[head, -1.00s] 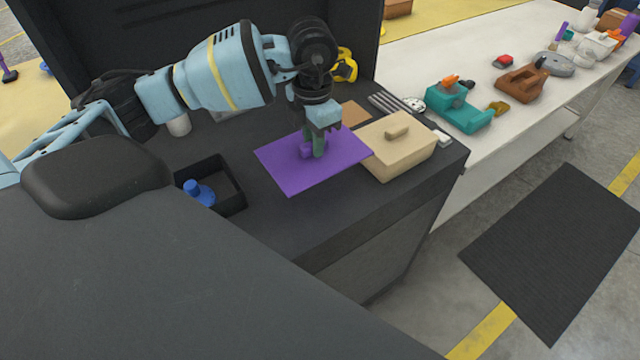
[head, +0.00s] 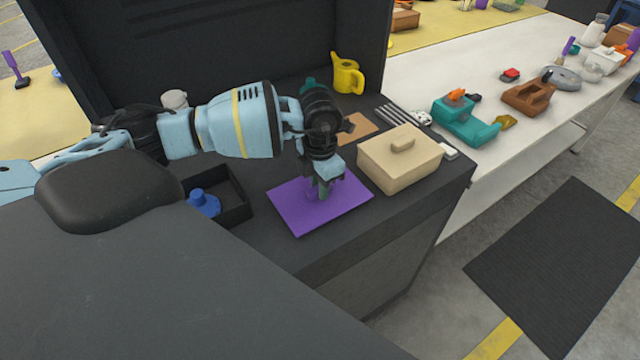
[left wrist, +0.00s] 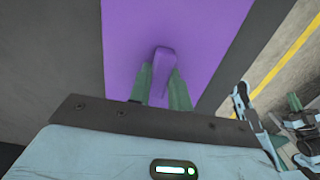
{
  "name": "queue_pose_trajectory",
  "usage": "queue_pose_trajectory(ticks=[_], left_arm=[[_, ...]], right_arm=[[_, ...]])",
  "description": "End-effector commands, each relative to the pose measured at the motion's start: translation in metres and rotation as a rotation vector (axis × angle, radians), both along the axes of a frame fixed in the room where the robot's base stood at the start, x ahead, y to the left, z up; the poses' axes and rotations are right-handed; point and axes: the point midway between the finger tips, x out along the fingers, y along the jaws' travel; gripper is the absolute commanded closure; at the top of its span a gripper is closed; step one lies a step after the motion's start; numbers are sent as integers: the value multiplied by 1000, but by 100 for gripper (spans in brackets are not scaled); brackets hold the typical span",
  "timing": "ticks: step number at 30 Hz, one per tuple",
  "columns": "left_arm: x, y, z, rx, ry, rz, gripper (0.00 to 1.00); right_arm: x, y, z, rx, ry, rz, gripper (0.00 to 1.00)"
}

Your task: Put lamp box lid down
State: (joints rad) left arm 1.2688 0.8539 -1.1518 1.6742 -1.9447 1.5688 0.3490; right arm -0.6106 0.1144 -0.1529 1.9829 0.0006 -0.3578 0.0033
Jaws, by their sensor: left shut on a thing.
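The purple lid (head: 345,207) is a flat rectangular plate with a small raised handle. My left gripper (head: 321,193) points down over it and is shut on the handle. The left wrist view shows the handle (left wrist: 162,62) between the two green fingers (left wrist: 160,85). The lid is level and close above or on the dark counter; I cannot tell whether it touches. Light blue and green parts, apparently of my right arm, show at the right edge of the left wrist view; its jaws are unclear.
A beige lidded box (head: 385,171) stands just right of the lid. A black tray (head: 238,207) with a blue object (head: 204,202) is at left. A yellow watering can (head: 347,74) stands behind. Bare counter lies in front of the lid, up to the edge.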

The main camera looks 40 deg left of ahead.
Motion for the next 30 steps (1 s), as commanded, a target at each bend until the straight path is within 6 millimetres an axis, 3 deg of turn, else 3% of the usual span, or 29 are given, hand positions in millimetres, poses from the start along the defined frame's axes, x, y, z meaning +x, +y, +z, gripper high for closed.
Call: queue_pose_trajectory(ticks=[13,14,18,30], left_arm=[[0,0,-6,-1,-1,-1,100],[0,0,-5,-1,-1,-1,77],[0,0,-5,0,-1,-1,59],[1,0,3,-2,-4,-1,59]], right_arm=[[-1,0,-1,-1,3,0,100],[-1,0,-1,0,2,0,100],[-1,0,-1,0,1,0,100],[1,0,1,0,-2,1,100]])
